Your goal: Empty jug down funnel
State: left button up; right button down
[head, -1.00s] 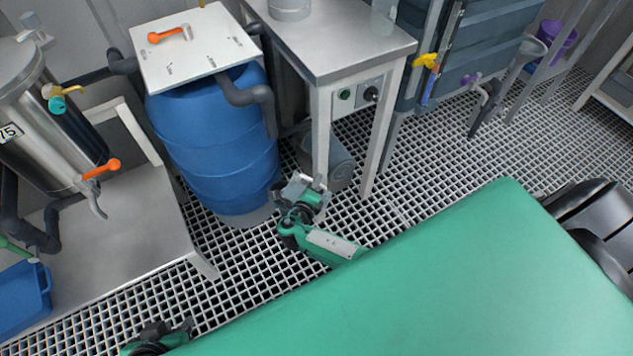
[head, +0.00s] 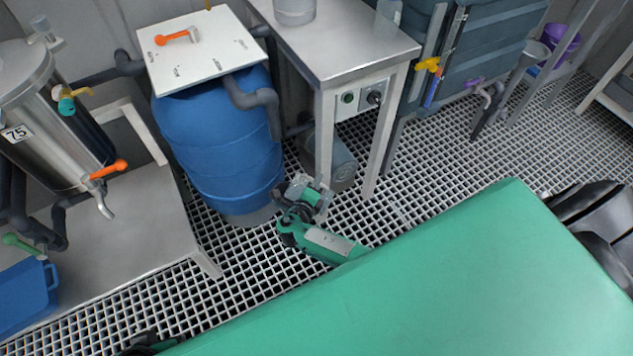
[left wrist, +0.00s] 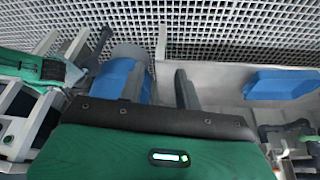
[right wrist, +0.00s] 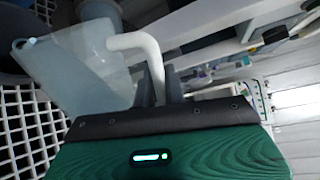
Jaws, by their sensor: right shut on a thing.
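My right gripper (right wrist: 159,84) is shut on the white handle (right wrist: 138,44) of a translucent jug (right wrist: 72,70) in the right wrist view. The jug is tilted in that picture; I cannot tell whether it holds liquid. My left gripper (left wrist: 158,85) is open and empty in the left wrist view.
The blue barrel (head: 225,150) with a white lid (head: 205,62) stands left of the steel table (head: 350,52). A steel tank (head: 55,125) on a stand is at the left, with a blue container (head: 25,295) below it. Grating floor (head: 440,160) is open to the right.

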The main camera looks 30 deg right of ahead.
aim_at(304, 175)
pick_arm(q)
jog(key=shift+r, duration=0.1)
pick_arm(e)
jog(key=shift+w+a+r, duration=0.15)
jog(key=shift+w+a+r+p, duration=0.1)
jog(key=shift+p, duration=0.25)
jog(key=shift+w+a+r+n+p, duration=0.25)
jog(key=shift+w+n+p, duration=0.05)
jog(key=shift+w+p, duration=0.05)
jog(key=shift+w+a+r, duration=0.15)
jog(key=shift+w+a, duration=0.15)
jog(key=shift+w+a+r+n+p, duration=0.15)
jog(key=shift+w+a+n+p, duration=0.25)
jog(key=shift+w+n+p, duration=0.15)
pick_arm(q)
jog(key=shift+g, duration=0.5)
jog(key=x, duration=0.4)
jog(key=shift+s+a+f, duration=0.25)
jog(key=shift+s+f, duration=0.05)
jog(key=shift+f, duration=0.15)
jog(key=shift+w+r, duration=0.1)
jog(key=shift+r, duration=0.05)
pick_arm(e)
jog(key=shift+r, duration=0.1)
